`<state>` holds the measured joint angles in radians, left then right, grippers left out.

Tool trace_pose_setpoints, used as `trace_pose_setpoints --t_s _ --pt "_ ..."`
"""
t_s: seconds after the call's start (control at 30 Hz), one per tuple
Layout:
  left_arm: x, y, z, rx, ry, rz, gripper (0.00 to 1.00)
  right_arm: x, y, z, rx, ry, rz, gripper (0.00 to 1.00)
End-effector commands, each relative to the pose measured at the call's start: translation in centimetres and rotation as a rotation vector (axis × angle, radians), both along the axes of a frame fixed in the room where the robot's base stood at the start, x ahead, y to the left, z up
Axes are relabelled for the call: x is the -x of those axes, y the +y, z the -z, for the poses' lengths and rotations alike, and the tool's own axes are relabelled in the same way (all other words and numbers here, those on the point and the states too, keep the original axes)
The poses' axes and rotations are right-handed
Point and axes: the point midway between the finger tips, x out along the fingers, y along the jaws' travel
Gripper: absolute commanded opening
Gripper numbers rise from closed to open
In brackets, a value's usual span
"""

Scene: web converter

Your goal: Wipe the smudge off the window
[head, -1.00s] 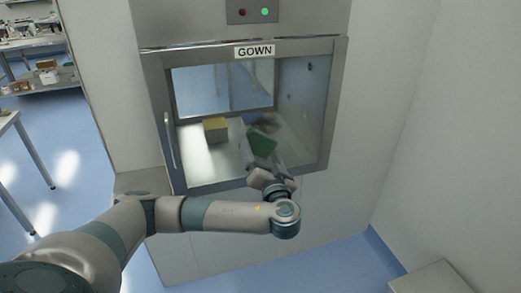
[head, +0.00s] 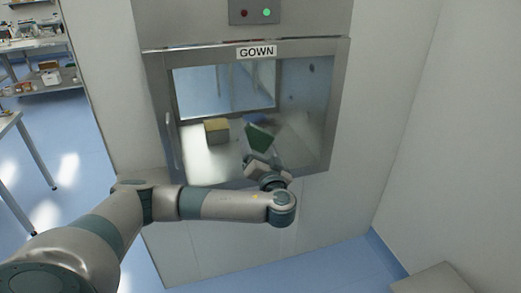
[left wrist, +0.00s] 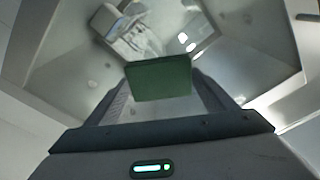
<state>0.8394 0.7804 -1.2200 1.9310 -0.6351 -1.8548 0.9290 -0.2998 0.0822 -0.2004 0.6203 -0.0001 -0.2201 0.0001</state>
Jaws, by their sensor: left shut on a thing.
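Small dark specks (head: 311,69) show at the upper right of the pane. My left gripper (head: 260,155) is in front of the lower pane, shut on a green pad (head: 260,138). The left wrist view shows the pad (left wrist: 158,78) between both fingers (left wrist: 160,100). Whether it touches the glass is unclear. My right gripper is out of view.
A yellow-topped box (head: 216,131) sits inside the hatch, behind the glass. A vertical door handle (head: 170,140) is at the left of the frame. A grey box-like surface (head: 440,283) stands at lower right. The floor before the hatch is clear.

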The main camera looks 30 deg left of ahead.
Motion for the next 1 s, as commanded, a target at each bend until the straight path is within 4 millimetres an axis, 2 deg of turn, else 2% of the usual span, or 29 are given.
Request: trace_pose_setpoints --t_s 0.33,1.0 --pt "-1.4 1.7 -0.1 -0.001 -0.001 -0.001 0.59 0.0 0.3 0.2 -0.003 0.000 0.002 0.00" --pt "-1.5 1.8 0.0 0.000 0.000 0.000 0.59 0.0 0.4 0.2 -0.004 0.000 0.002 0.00"
